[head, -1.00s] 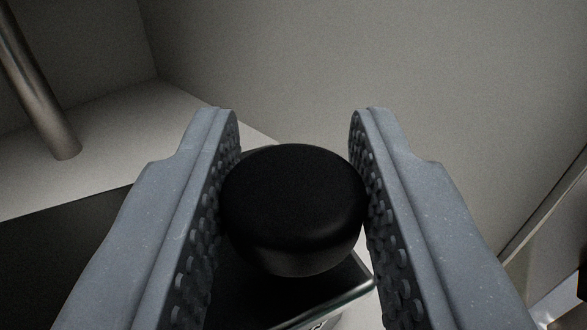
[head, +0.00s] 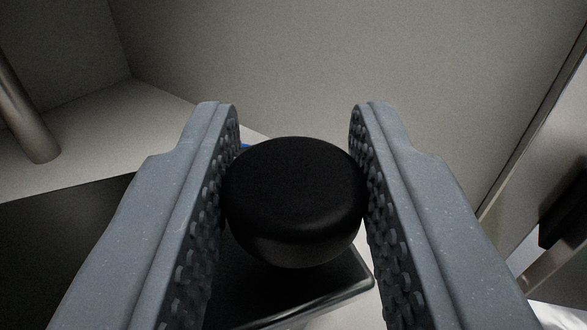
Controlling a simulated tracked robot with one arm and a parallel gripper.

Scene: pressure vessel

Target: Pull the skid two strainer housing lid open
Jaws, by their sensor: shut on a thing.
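A round black knob (head: 294,200) sits between the two grey fingers of my gripper (head: 295,190) in the head view. The studded inner pads touch it on its left and right sides, so my gripper is shut on it. Under and behind the knob is a dark flat panel with a lighter rounded edge (head: 345,284), which looks like the lid. The fingers and the knob hide much of this panel, and I cannot see how far it stands open.
A metal post (head: 25,115) stands at the left on a pale surface (head: 110,115). A plain grey wall (head: 330,60) fills the back. At the right are a pale upright panel (head: 530,165) and a dark block (head: 562,215). A small blue spot shows behind the left fingertip.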

